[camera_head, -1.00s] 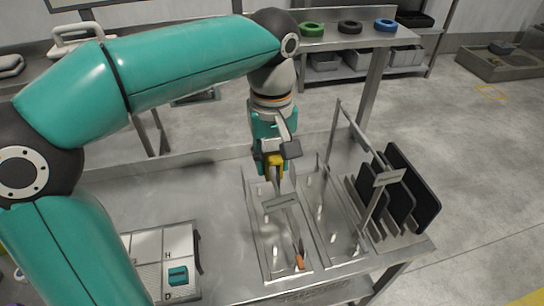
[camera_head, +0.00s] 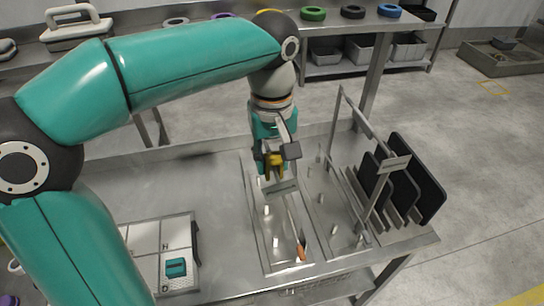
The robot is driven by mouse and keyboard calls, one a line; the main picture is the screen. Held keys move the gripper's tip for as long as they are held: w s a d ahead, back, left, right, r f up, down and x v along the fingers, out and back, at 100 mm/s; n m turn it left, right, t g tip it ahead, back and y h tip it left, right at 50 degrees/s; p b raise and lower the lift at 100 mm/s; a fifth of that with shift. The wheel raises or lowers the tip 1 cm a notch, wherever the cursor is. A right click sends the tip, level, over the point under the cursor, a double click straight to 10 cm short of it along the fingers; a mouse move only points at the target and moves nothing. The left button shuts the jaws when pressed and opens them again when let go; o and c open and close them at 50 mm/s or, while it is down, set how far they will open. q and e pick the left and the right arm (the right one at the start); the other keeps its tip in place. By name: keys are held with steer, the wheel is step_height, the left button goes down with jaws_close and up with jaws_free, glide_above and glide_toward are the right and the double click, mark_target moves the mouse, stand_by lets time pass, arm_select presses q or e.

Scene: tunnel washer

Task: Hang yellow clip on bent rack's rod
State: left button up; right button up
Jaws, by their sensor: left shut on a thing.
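The yellow clip (camera_head: 275,160) is held between the fingers of my left gripper (camera_head: 276,158), above the metal table. The gripper points down and is shut on the clip. The bent rack (camera_head: 342,130) is a metal frame on the right part of the table, with a rod running along its top and a small label plate. The clip is to the left of this rack and apart from it. My right gripper is not in view.
Black panels (camera_head: 415,180) stand in slots right of the rack. A shallow tray (camera_head: 262,240) with pegs and an orange-handled tool (camera_head: 301,250) lies below the gripper. A compartment box (camera_head: 165,240) with a teal piece is at left. Colored rings (camera_head: 313,14) lie on the back bench.

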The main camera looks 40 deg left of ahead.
arm_select(q)
steer(key=shift+f, duration=0.3)
steer(key=o, duration=1)
step_height(320, 180, up, 12)
stand_by(0.3)
